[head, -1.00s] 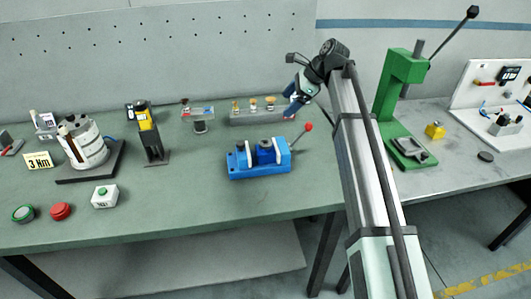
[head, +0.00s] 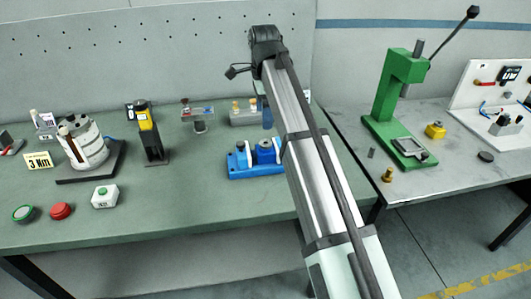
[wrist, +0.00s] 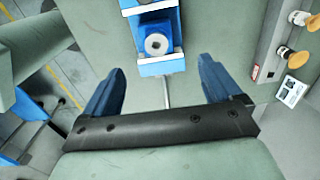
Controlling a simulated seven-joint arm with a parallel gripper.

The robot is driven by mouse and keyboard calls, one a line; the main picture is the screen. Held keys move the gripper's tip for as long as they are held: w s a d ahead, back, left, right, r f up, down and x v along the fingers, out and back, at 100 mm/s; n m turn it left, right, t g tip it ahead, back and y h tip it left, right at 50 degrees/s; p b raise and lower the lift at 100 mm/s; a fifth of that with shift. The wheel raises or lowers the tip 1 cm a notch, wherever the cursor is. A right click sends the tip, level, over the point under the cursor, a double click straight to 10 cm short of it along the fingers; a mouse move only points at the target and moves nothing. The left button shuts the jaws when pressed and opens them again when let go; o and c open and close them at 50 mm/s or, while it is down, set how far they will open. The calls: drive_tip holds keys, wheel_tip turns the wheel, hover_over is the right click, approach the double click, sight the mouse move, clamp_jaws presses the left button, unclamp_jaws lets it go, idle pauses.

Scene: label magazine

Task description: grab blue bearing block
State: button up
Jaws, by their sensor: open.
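A blue fixture like a vise (head: 240,171) stands on the green table in the head view. A blue block with a dark round top (head: 265,149) sits on its right part, and I take it for the bearing block. In the wrist view this block (wrist: 156,41) shows a grey ring with a hole, ahead of my fingers. My gripper (wrist: 160,88) is open and empty, its two blue fingers wide apart. In the head view my gripper (head: 267,118) is just behind the fixture, partly hidden by my arm. The block is apart from the fingers.
A grey rack with brass-topped pieces (head: 237,114) stands behind the fixture. A yellow-topped stand (head: 148,135) and a white cylinder (head: 87,150) are to the left. A green press (head: 392,105) is on the right bench. The table's front middle is clear.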

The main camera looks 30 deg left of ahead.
sight(266, 142)
wheel_tip(266, 142, down, 9)
drive_tip(key=shift+r, duration=0.15)
drive_tip(key=shift+s+d+f, duration=0.1)
drive_tip(key=shift+d+f, duration=0.05)
drive_tip(key=shift+f, duration=1.1)
drive_tip(key=shift+d+f, duration=0.15)
drive_tip(key=shift+f, duration=1.1)
drive_tip(key=shift+c, duration=0.3)
drive_tip(key=c, duration=1.3)
